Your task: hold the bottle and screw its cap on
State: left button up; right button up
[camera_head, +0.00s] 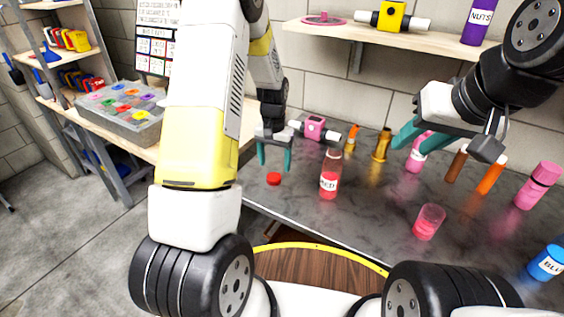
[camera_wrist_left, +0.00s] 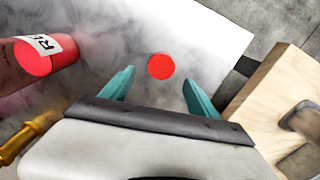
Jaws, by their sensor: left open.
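The red cap (camera_head: 274,179) lies flat on the dark marbled counter. It also shows as a red disc in the left wrist view (camera_wrist_left: 161,66), centred just beyond my fingertips. My left gripper (camera_head: 274,160) is open and empty, pointing down above the cap. Its teal fingers also show in the left wrist view (camera_wrist_left: 158,88), spread apart. The red-labelled bottle (camera_head: 330,175) stands upright and uncapped to the right of the cap; it also shows in the left wrist view (camera_wrist_left: 35,62). My right gripper (camera_head: 410,130) is over the counter near a pink bottle (camera_head: 416,158); its finger gap is unclear.
A red cup (camera_head: 429,222), orange bottle (camera_head: 490,177), pink bottle (camera_head: 538,185) and blue item (camera_head: 547,262) stand on the right. A gold piece (camera_head: 381,145) and pink tool (camera_head: 314,128) are behind. Bare counter (camera_head: 375,215) lies in front of the bottle.

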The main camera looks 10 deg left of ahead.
aim_at(274, 177)
pick_arm(q)
jog(key=f, duration=0.4)
jog(key=shift+s+a, duration=0.15)
jog(key=shift+s, duration=0.15)
jog(key=shift+f, duration=0.55)
jog(key=shift+c, duration=0.3)
jog(key=c, duration=1.3)
